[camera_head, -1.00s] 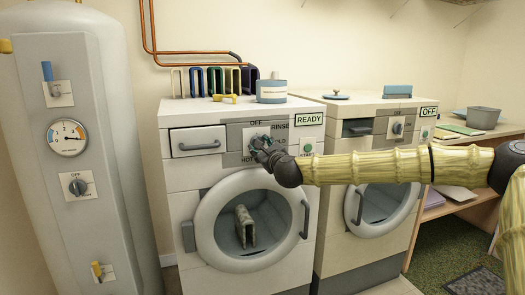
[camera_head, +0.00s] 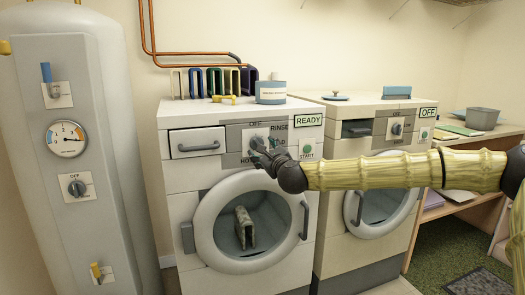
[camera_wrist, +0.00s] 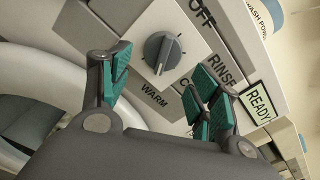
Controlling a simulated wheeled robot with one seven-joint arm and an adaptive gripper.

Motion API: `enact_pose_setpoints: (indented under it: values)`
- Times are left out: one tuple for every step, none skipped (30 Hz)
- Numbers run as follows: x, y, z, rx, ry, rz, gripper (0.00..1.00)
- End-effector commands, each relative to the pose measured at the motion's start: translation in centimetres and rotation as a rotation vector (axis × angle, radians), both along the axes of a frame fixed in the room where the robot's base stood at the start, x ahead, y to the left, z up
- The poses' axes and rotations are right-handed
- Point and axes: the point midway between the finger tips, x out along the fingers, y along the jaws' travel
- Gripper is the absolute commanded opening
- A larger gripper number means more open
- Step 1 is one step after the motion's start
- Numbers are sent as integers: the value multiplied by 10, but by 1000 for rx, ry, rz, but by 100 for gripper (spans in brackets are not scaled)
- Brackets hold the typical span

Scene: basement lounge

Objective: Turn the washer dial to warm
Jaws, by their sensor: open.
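The washer (camera_head: 180,245) is the left white front-loader, with a "READY" sign. Its grey dial (camera_head: 256,141) sits on a panel labelled OFF, RINSE, COLD and HOT; my gripper partly covers it. In the wrist view the dial (camera_wrist: 161,52) is clear, with the WARM label (camera_wrist: 155,97) below it. My gripper (camera_head: 264,155) is open in front of the panel. Its green-padded fingers (camera_wrist: 166,85) are spread on either side of the dial, apart from it, and the right one partly hides COLD.
A green START button (camera_head: 307,149) is just right of the dial. The round door (camera_head: 205,235) bulges out below. A second machine (camera_head: 335,255) marked "OFF" stands to the right. A detergent tub (camera_head: 271,92) is on the washer top. A boiler tank (camera_head: 110,190) stands left.

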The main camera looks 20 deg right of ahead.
Motion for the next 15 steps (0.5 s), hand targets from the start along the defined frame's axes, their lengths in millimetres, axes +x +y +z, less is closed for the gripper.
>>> enact_pose_setpoints:
  values:
    - [-10,-1,0,2,0,-1,62]
    - [-16,-1,0,2,1,1,62]
    - [-24,-1,0,2,1,1,62]
    - [-29,-2,0,3,1,1,62]
    - [-35,-2,1,3,0,-1,62]
    - [-42,-2,1,3,-1,0,62]
    - [-48,-3,0,3,0,0,62]
    - [-53,-3,0,3,0,0,62]
    - [-59,-3,0,3,0,-1,62]
    - [-64,-3,0,3,0,-1,62]
    - [-68,-3,0,3,0,0,62]
    - [-73,-4,0,3,0,-1,62]
    - [-77,-4,0,3,1,-1,62]
    - [-80,-4,0,3,1,-1,62]
    - [-83,-4,0,3,0,-1,62]
